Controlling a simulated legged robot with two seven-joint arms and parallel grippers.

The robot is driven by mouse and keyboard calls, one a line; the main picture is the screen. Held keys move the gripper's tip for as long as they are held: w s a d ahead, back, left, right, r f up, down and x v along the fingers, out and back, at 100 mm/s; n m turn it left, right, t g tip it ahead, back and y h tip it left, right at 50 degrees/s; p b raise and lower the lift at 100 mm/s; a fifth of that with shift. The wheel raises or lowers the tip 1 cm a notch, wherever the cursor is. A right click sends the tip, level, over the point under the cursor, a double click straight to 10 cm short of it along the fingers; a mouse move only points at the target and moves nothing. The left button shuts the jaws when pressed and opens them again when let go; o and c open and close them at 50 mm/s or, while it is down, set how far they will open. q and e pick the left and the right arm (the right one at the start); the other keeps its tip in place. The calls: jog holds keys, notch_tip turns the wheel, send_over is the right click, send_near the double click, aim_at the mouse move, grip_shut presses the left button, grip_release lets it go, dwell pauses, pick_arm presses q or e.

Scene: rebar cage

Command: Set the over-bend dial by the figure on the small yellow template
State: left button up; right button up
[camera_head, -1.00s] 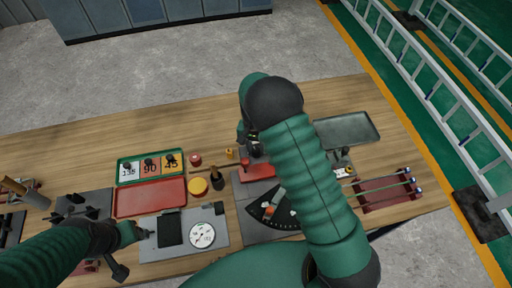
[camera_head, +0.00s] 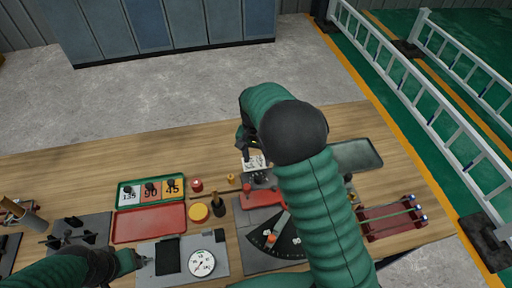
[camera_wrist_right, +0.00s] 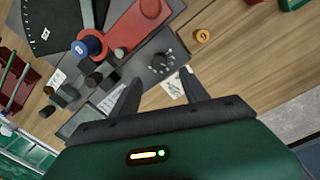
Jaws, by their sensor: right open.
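The yellow template marked 45 (camera_head: 173,188) sits at the right end of the green tray, beside the white 135 and red 90 ones. In the right wrist view, a black dial knob (camera_wrist_right: 164,62) with white marks around it is on the grey bender plate. My right gripper (camera_wrist_right: 158,90) is open and empty, its fingers pointing towards the knob; it also shows in the head view (camera_head: 246,148), partly hidden by my arm. A white printed card (camera_wrist_right: 174,86) lies near its fingers. My left gripper (camera_head: 142,261) is beside the gauge plate; its fingers are too small to read.
The bender has a black angle scale (camera_head: 270,240) and a red arm (camera_wrist_right: 130,32). A red tray (camera_head: 150,222), yellow disc (camera_head: 198,212) and round gauge (camera_head: 201,263) are to the left. A rebar rack (camera_head: 392,218) is at the right. Bare wood lies behind.

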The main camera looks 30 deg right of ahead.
notch_tip(320, 180, up, 7)
jog(key=shift+w, duration=0.15)
jog(key=shift+a, duration=0.1)
jog(key=s+a+f+n+t, duration=0.1)
jog(key=s+n, duration=0.1)
jog(key=s, duration=0.4)
jog(key=s+a+f+n+t, duration=0.1)
jog(key=s+a+f+n, duration=0.1)
jog(key=s, duration=0.4)
jog(key=s+a+f+n, duration=0.2)
jog(key=s+n, duration=0.2)
jog(key=s, duration=0.1)
jog(key=shift+s+t, duration=0.4)
jog(key=shift+w+d+f, duration=0.1)
